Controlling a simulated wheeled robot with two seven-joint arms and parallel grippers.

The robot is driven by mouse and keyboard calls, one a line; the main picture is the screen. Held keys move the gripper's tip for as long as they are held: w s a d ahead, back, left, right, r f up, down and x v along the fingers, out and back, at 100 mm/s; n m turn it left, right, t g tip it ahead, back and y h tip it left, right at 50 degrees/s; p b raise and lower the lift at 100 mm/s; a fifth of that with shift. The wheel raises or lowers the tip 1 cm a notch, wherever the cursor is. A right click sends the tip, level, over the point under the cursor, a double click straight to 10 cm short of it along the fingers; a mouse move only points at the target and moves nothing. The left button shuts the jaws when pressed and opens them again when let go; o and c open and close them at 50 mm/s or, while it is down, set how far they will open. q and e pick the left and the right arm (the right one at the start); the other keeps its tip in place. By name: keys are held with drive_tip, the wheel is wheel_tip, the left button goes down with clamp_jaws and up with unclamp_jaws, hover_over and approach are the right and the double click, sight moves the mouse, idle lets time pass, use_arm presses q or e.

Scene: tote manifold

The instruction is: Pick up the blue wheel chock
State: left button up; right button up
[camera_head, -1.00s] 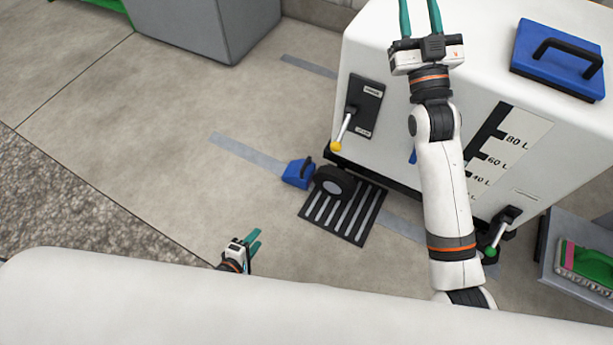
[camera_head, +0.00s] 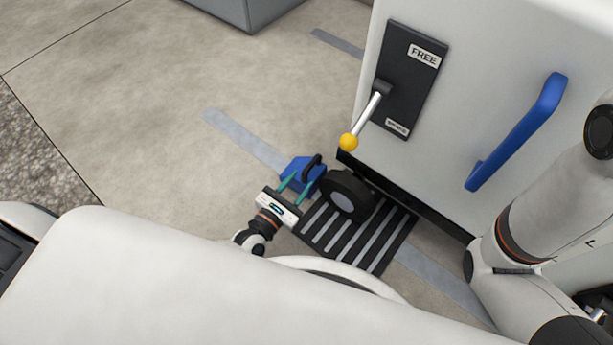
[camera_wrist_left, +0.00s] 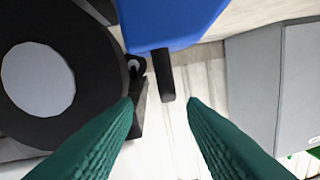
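The blue wheel chock (camera_head: 299,168) sits on the floor beside the black wheel (camera_head: 347,194) of the white cart, with a black handle (camera_head: 312,166) on top. My left gripper (camera_head: 304,179) is open right at the chock, on its near side. In the left wrist view the chock (camera_wrist_left: 165,22) fills the top middle. Its handle (camera_wrist_left: 166,77) lies just beyond and between my two green fingertips (camera_wrist_left: 160,101), with no grip on it visible. The wheel (camera_wrist_left: 60,75) is close on the left there.
The white cart (camera_head: 460,75) stands just right of the chock, with a yellow-knobbed lever (camera_head: 366,118) and a blue bar handle (camera_head: 515,135). A black slatted mat (camera_head: 385,245) lies at the wheel. The floor (camera_head: 150,80) to the left is open.

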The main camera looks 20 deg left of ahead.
sight(313, 162)
use_arm(q)
drive_tip(key=x, duration=0.2)
drive_tip(key=shift+w+f+b, duration=0.1)
drive_tip(key=shift+w+b, duration=0.25)
drive_tip(key=shift+b, duration=0.05)
drive_tip(key=b+x, duration=0.2)
drive_tip(key=x, duration=0.1)
drive_tip(key=b+x, duration=0.1)
drive_tip(key=shift+w+a+f, duration=0.25)
drive_tip(key=shift+w+d+r, duration=0.1)
drive_tip(key=shift+w, duration=0.2)
drive_tip(key=shift+c, duration=0.2)
clamp_jaws()
